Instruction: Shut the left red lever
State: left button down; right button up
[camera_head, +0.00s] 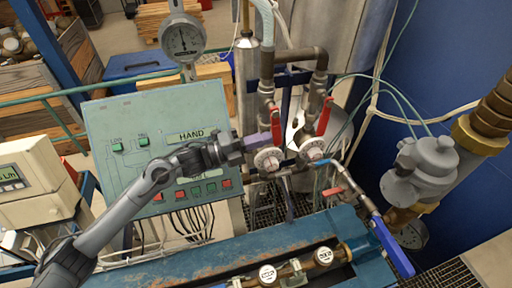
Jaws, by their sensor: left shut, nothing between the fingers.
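The left red lever (276,124) stands nearly upright on the left pipe, above a round white dial (268,160). The right red lever (324,116) stands upright, tilted a little to the right, on the neighbouring pipe. My left gripper (262,140) comes in from the left, in front of the green panel. Its fingers are shut and empty, and their tips are right beside the lower part of the left lever. I cannot tell whether they touch it. My right gripper is not in view.
The green HAND panel (115,118) stands behind my left arm. A dial gauge (183,40) rises above it. A blue bench (190,262) with brass meters (325,256) lies below. A blue-handled lever (392,246) and a grey valve (424,168) are at right.

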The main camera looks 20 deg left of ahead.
pick_arm(q)
jog(key=shift+w+d+f, duration=0.2)
jog(key=shift+w+d, duration=0.1)
jog(key=shift+d, duration=0.1)
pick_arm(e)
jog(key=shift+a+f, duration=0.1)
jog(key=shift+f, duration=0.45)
